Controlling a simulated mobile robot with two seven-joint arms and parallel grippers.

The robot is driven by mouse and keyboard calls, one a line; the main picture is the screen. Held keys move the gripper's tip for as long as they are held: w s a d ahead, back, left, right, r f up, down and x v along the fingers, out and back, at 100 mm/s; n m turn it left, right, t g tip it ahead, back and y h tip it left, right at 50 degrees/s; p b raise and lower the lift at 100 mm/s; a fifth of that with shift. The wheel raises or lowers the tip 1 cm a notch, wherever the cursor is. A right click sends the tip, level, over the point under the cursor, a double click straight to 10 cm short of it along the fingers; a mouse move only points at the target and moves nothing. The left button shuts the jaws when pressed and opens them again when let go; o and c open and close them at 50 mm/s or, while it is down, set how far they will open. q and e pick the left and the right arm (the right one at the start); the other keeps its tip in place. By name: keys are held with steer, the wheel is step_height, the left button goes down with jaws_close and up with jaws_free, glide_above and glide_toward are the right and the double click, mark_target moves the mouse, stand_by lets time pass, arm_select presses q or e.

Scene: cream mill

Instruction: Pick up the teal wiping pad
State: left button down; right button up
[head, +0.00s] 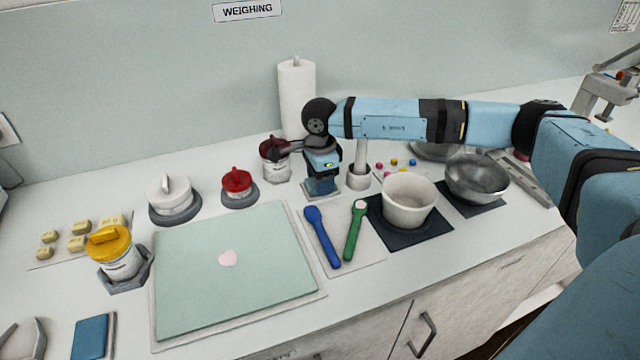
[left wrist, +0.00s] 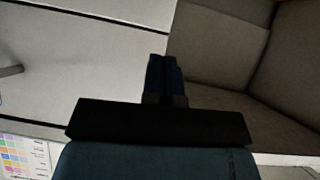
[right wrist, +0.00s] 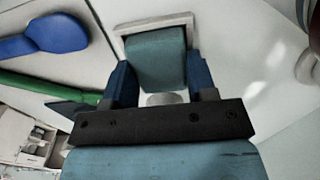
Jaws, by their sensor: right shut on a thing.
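The teal wiping pad (right wrist: 155,62) is between the two blue fingers of my right gripper (right wrist: 158,85) in the right wrist view. The gripper is shut on it, with a finger against each side. A small pale tray (right wrist: 155,24) frames the pad's far end; I cannot tell whether the pad still touches it. In the head view my right gripper (head: 321,184) points down over this tray, behind the blue and green spatulas, and mostly hides the pad. My left gripper (left wrist: 166,78) has its fingers together, empty, in front of pale cabinet panels, and is outside the head view.
A blue spatula (head: 322,237) and a green spatula (head: 355,230) lie just in front. A white tub (head: 408,203) and a steel bowl (head: 476,180) stand to the right. A white pestle and mortar (head: 359,179) is close beside the gripper. A paper roll (head: 297,98) stands behind.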

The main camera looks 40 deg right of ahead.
step_height(320, 180, up, 20)
stand_by(0.5)
